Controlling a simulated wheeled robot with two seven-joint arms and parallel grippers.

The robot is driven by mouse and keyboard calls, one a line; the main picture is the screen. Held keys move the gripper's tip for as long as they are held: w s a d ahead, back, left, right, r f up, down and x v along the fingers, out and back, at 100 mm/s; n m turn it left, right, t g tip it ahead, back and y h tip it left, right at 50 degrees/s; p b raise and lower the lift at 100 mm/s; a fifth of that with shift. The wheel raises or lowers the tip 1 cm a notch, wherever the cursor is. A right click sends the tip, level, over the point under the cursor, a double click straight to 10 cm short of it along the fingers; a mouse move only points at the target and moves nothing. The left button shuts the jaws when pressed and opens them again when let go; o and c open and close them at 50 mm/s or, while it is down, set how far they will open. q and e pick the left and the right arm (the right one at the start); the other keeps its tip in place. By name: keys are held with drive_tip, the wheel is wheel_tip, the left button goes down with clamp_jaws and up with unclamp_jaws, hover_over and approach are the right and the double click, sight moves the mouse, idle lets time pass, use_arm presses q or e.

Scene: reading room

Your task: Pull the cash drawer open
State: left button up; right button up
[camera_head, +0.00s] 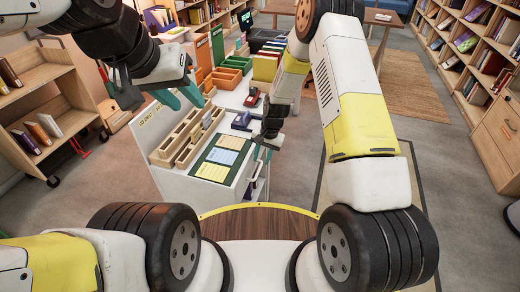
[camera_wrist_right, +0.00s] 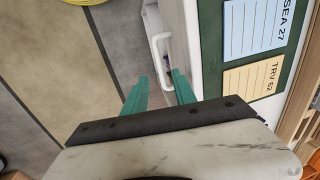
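The white counter (camera_head: 170,178) stands ahead of me. In the right wrist view, a white bar handle (camera_wrist_right: 153,50) sticks out from a white front panel at the counter's side; I take it to be the drawer's handle. My right gripper (camera_wrist_right: 158,88) is open, its two green fingers apart, with the handle just beyond and between the fingertips. I see no clear contact. In the head view the right gripper (camera_head: 263,150) is at the counter's right edge, partly hiding the drawer area. My left gripper (camera_head: 182,98) is raised above the counter's left side, its green fingers apart and empty.
A green board with cards (camera_head: 220,158) and wooden card trays (camera_head: 178,140) lie on the counter top. A red stapler-like object (camera_head: 252,97) and green trays (camera_head: 228,75) are behind. A wooden book cart (camera_head: 45,105) stands left. The floor right of the counter is clear.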

sight(259, 171)
drive_tip(key=f, duration=0.4)
drive_tip(key=a+f, duration=0.1)
drive_tip(key=f, duration=0.1)
drive_tip(key=shift+w+f, duration=0.1)
drive_tip(key=shift+w, duration=0.1)
drive_tip(key=shift+c, duration=0.2)
clamp_jaws()
idle(1.0)
